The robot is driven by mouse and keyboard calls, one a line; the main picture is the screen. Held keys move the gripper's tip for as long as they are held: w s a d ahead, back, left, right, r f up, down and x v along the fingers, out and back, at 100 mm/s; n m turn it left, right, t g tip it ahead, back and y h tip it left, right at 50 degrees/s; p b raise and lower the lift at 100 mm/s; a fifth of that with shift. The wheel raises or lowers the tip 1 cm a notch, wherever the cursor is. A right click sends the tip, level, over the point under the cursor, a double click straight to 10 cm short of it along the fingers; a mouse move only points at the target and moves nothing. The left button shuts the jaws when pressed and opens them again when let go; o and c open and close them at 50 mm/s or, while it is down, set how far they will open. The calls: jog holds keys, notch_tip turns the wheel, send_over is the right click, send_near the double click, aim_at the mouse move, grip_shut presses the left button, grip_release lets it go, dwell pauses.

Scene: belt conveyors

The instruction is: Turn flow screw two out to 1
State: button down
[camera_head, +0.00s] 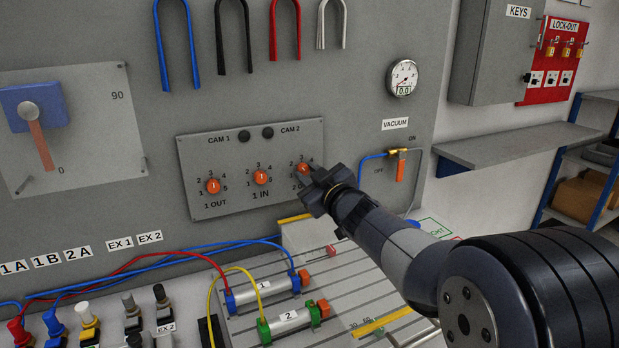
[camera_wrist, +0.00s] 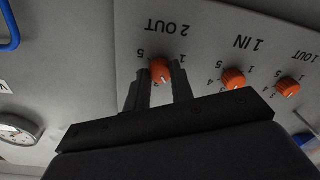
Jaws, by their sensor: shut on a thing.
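The flow screw two out is an orange knob (camera_wrist: 161,70) under the label 2 OUT, shown upside down in the wrist view. In the head view this knob (camera_head: 303,169) is the rightmost of three on the grey panel (camera_head: 240,199), partly hidden by my gripper (camera_head: 316,186). My gripper, also in the wrist view (camera_wrist: 161,84), is shut on the knob with one finger on each side. The knob has a pale pointer mark; the number it points to is hard to read. The digit 5 shows beside it in the wrist view.
The 1 IN knob (camera_head: 261,177) and 1 OUT knob (camera_head: 213,186) sit left of my gripper. A vacuum valve with an orange handle (camera_head: 401,166) is to the right. Below are a slotted bench (camera_head: 350,290), cylinder 1 (camera_head: 265,291), cylinder 2 (camera_head: 290,322) and coloured hoses.

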jog(key=n, duration=0.4)
jog(key=shift+n+b, duration=0.3)
jog(key=shift+b, duration=0.1)
jog(key=n, duration=0.3)
jog(key=shift+n+b, duration=0.3)
jog(key=shift+b, duration=0.1)
jog(key=n+b, duration=0.1)
jog(key=n, duration=0.3)
jog(key=shift+r+h, duration=0.1)
jog(key=shift+h, duration=0.2)
jog(key=shift+r+n+g+b, duration=0.1)
jog(key=shift+n+g+b, duration=0.25)
jog(key=shift+n, duration=1.45)
jog(key=c, duration=1.2)
grip_release()
jog(key=shift+c, duration=0.2)
